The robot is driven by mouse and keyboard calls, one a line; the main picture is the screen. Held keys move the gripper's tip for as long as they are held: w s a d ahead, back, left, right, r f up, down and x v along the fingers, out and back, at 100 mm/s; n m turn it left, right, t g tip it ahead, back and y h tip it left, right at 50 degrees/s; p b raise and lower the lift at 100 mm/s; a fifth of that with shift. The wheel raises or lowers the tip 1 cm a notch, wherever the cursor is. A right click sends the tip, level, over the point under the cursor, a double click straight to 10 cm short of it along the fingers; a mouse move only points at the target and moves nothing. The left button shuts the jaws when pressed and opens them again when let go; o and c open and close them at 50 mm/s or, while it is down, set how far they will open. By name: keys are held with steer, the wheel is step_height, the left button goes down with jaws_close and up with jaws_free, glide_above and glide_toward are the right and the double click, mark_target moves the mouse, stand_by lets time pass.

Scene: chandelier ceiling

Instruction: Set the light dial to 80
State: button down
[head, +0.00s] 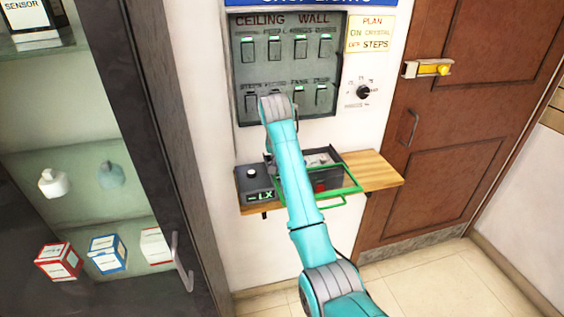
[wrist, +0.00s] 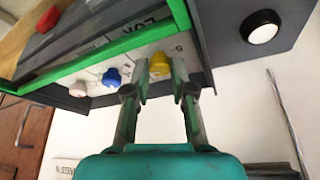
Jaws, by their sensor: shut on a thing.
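A black round dial (head: 363,91) with a ring of small marks sits on the wall right of the switch panel; its exact setting is too small to read. In the wrist view my gripper (wrist: 163,80) has its two fingers on either side of a yellow knob (wrist: 159,64) in a green-framed box, shut on it. A blue knob (wrist: 111,77) and a white knob (wrist: 78,89) stand in the same row. In the head view my arm hides the gripper and the yellow knob. A meter (head: 258,194) beside the box shows dashes and "LX".
The green-framed clear cover (head: 338,199) juts out from the box on the wooden shelf (head: 378,168). The switch panel (head: 290,55) is above. A glass cabinet (head: 85,160) stands at left, and a brown door (head: 445,120) is at right.

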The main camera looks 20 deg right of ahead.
steer(key=c, duration=1)
jaws_free()
step_height(320, 180, up, 10)
steer(key=shift+f, duration=0.1)
